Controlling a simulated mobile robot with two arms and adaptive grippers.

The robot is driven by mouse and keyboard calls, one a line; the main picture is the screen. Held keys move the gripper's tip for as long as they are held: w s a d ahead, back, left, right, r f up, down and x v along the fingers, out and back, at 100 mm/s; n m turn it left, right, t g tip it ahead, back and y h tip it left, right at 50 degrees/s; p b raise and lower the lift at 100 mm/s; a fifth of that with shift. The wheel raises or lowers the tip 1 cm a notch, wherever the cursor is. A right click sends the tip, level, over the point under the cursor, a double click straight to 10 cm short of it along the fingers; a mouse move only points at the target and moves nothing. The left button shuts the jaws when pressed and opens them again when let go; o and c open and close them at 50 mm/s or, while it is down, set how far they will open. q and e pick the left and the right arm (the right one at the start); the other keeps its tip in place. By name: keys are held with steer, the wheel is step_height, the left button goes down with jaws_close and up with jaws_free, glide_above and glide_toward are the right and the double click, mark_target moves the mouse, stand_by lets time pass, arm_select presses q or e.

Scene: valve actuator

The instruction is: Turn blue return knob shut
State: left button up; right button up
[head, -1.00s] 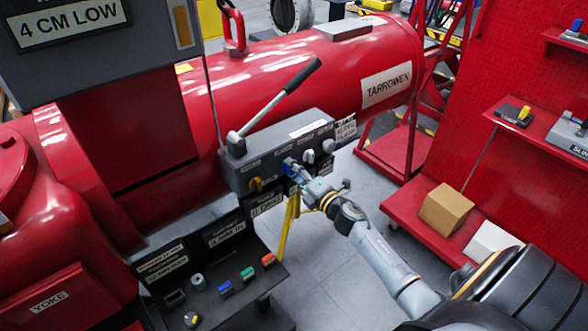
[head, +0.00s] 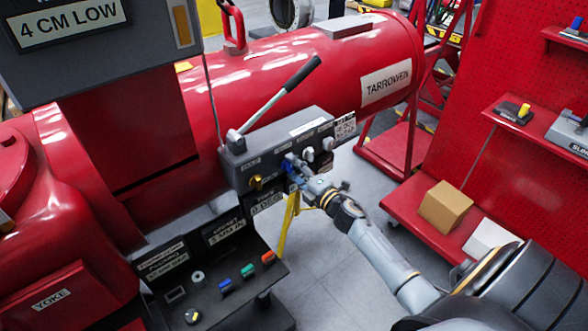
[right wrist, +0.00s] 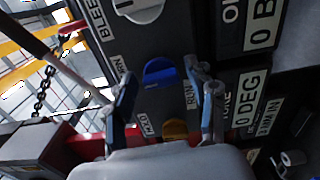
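The blue knob (right wrist: 158,72) sits on the dark face of the valve control box. It also shows in the head view (head: 289,166), partly covered by my gripper. My right gripper (right wrist: 164,84) is open, with one finger on each side of the blue knob. I cannot tell whether either finger touches it. In the head view my right gripper (head: 298,170) is at the front of the grey control box (head: 240,172). My left gripper is not in view.
A yellow-orange knob (head: 256,182) and pale knobs (head: 327,144) flank the blue one. A long lever (head: 275,95) rises from the box top. A console with coloured switches (head: 248,271) stands below. Red shelving (head: 520,150) is at the right.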

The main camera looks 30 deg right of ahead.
steer(key=shift+s, duration=0.1)
steer(key=s, duration=1.1)
steer(key=shift+s+d, duration=0.4)
steer(key=shift+d, duration=0.05)
steer(key=s+a+f+m+g+h, duration=0.1)
steer(key=s+a+f+m+g, duration=0.2)
steer(key=f, duration=0.8)
steer(key=s+f+m+g+h, duration=0.15)
steer(key=s+f+m, duration=0.35)
steer(key=f, duration=0.6)
steer(key=s+a+f+m+g, duration=0.25)
steer(key=s+f+g, duration=0.2)
steer(key=f, duration=0.65)
steer(key=s+a+f+m+g, duration=0.2)
steer(key=s+f, duration=0.3)
steer(key=s, duration=0.4)
steer(key=s+a+f+m+g+y, duration=0.1)
steer(key=s+a+f+m+g, duration=0.1)
steer(key=s, duration=0.7)
steer(key=s+a+f+m+g, duration=0.2)
steer(key=s+a+f+g, duration=0.2)
steer(key=s+a+f, duration=0.2)
steer(key=s+f, duration=0.2)
steer(key=s, duration=0.2)
steer(key=shift+f+m, duration=0.35)
steer(key=shift+f, duration=0.05)
